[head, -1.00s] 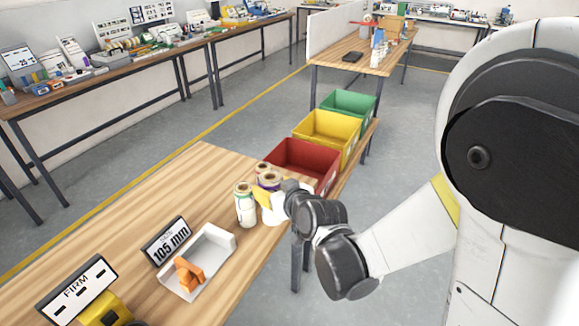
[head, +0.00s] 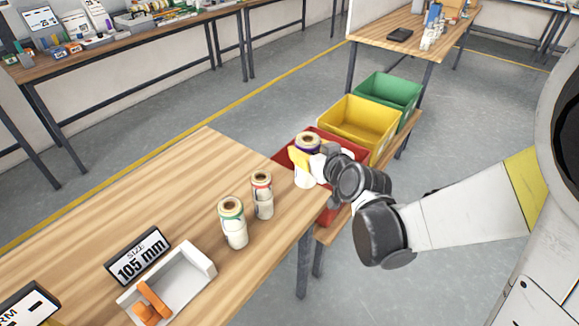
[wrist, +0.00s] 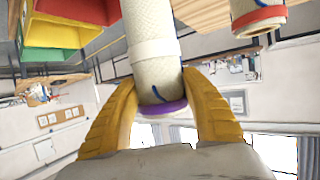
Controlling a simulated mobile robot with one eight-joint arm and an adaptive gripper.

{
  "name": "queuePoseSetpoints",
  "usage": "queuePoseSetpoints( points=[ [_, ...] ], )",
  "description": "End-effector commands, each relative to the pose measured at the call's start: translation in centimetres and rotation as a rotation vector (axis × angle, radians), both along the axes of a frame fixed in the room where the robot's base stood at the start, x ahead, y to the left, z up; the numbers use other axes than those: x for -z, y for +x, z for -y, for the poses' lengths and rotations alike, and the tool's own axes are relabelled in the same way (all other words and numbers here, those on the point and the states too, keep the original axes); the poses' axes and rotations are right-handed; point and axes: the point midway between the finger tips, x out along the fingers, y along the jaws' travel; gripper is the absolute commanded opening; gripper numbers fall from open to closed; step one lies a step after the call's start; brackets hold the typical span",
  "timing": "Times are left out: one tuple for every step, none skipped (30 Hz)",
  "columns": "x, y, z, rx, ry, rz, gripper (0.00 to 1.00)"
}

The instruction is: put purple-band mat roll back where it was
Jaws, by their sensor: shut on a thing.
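The purple-band mat roll (head: 305,178) is a pale roll with a purple band at its top end and stands roughly upright in my gripper (head: 308,160). It is at the far right corner of the wooden table, in front of the red bin in the head view; whether it touches the table is unclear. In the wrist view, the yellow fingers of my gripper (wrist: 162,110) are shut on the roll (wrist: 157,65) from both sides, near its purple band. A green-band roll (head: 234,232) and a red-band roll (head: 263,205) stand on the table, apart from it.
Red (head: 283,157), yellow (head: 352,128) and green (head: 386,95) bins stand in a row beyond the table (head: 190,190). A white tray (head: 192,283) with an orange item and a "105 mm" sign (head: 138,256) are nearer. The table's middle left is clear.

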Motion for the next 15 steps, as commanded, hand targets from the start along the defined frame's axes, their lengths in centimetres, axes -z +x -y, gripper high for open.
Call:
queuePoseSetpoints(
  points=[
    [1.3, 0.7, -1.3, -0.005, 0.000, 0.002, 0.14],
    [1.7, 1.1, -1.9, -0.005, 0.000, 0.002, 0.14],
    [2.2, 1.6, -2.6, -0.004, -0.002, 0.002, 0.14],
    [2.5, 1.9, -3.1, -0.004, -0.001, 0.002, 0.14],
    [2.8, 2.2, -3.5, -0.003, -0.001, 0.001, 0.14],
    [3.1, 2.5, -4.0, -0.003, -0.001, 0.001, 0.14],
    [3.3, 2.7, -4.3, -0.001, 0.000, 0.001, 0.14],
    [3.4, 2.9, -4.5, 0.000, -0.001, 0.001, 0.14],
    [3.6, 3.1, -4.7, 0.000, 0.001, 0.002, 0.14],
    [3.6, 3.2, -4.9, 0.001, 0.000, 0.002, 0.14],
    [3.7, 3.2, -5.0, 0.001, 0.000, 0.002, 0.14],
    [3.9, 3.3, -5.0, 0.001, 0.000, 0.002, 0.14],
    [4.1, 3.3, -5.0, 0.001, 0.000, 0.002, 0.14],
    [4.4, 3.3, -5.0, 0.001, 0.001, 0.002, 0.14],
    [5.0, 3.3, -5.0, 0.001, 0.001, 0.002, 0.14]
  ],
)
